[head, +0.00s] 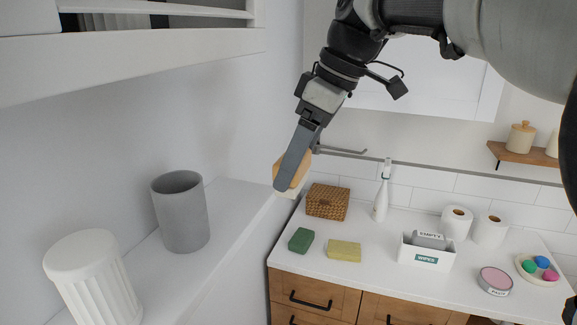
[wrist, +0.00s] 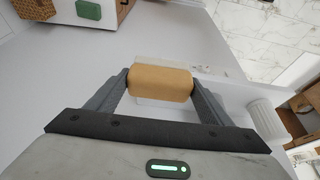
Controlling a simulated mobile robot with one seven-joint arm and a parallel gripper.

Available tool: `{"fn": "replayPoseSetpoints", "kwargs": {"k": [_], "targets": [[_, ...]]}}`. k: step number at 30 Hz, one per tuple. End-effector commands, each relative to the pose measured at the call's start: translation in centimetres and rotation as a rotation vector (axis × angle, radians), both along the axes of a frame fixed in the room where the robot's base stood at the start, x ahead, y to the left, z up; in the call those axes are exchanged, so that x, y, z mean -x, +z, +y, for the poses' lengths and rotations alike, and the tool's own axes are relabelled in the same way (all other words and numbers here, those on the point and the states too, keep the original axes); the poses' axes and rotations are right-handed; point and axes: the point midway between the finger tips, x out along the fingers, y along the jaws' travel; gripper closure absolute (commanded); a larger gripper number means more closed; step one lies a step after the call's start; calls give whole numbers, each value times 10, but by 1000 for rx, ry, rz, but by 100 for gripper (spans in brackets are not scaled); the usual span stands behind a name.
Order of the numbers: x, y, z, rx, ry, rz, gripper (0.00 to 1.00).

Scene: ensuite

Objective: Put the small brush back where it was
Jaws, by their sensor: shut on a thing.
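The small brush (head: 295,168) has a tan wooden back and pale bristles on its underside. My gripper (head: 284,178) is shut on it, with one dark finger across its near side in the head view. In the wrist view the brush (wrist: 160,82) lies crosswise between the two fingertips of my gripper (wrist: 161,86). It is held in the air near the end of the white ledge (head: 232,205). The bristles are mostly hidden behind the wooden back in the wrist view.
A grey cup (head: 181,212) and a white fluted canister (head: 92,280) stand on the ledge. The counter (head: 375,222) holds a wicker basket (head: 327,202), green sponge (head: 301,240), yellow sponge (head: 344,250), spray bottle (head: 382,193) and wipes box (head: 426,249). The ledge beyond the cup is clear.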

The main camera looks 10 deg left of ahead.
Motion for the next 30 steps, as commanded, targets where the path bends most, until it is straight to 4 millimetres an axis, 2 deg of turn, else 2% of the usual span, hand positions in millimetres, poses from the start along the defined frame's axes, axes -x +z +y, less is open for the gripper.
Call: {"fn": "replayPoseSetpoints", "kwargs": {"k": [1, 3, 10, 18, 19, 21, 24, 30], "targets": [[-1, 2, 16, 0, 7, 1, 44], [-2, 2, 35, 0, 7, 2, 44], [-6, 2, 83, -2, 4, 1, 44], [-9, 1, 109, -1, 3, 2, 44], [-9, -4, 111, 0, 1, 3, 44], [-8, -19, 108, 1, 0, 3, 44], [-9, -31, 108, -1, -1, 3, 44], [-9, -35, 108, -2, -1, 0, 44]]}}
